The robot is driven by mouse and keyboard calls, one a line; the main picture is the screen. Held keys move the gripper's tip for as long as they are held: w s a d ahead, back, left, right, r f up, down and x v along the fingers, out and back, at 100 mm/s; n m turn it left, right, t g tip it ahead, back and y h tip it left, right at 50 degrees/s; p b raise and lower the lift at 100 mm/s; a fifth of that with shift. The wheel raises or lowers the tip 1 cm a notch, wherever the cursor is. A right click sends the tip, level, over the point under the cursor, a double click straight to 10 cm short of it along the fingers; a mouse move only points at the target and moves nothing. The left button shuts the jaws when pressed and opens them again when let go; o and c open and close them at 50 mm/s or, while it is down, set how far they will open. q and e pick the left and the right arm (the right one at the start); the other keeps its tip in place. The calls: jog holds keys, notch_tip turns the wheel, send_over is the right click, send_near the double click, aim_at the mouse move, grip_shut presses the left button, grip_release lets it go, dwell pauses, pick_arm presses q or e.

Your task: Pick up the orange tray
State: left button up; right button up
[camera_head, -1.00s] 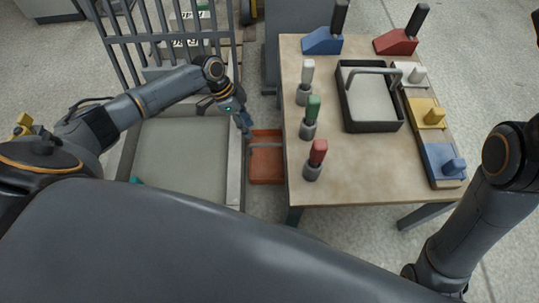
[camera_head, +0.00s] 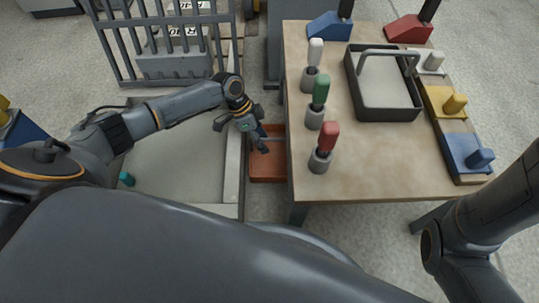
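The orange tray (camera_head: 268,172) sits low in the gap between the grey mould bed and the wooden table. Its near part shows, while my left arm and gripper cover part of its far end. My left gripper (camera_head: 262,142) points down over the far half of the tray, around where its grey handle bar crosses. I cannot tell whether its fingers touch the bar or are closed on it. My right arm shows at the lower right, but its gripper is out of view.
The wooden table (camera_head: 357,178) stands right of the tray, its edge close to my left gripper. On it are a dark caddy (camera_head: 389,114), red (camera_head: 328,137), green and white handled tools, and several coloured floats. The mould bed (camera_head: 186,168) lies left, with a barred grate (camera_head: 165,40) behind.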

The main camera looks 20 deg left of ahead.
pick_arm(q)
grip_shut()
jog(key=shift+r, duration=0.1)
dwell(0.4)
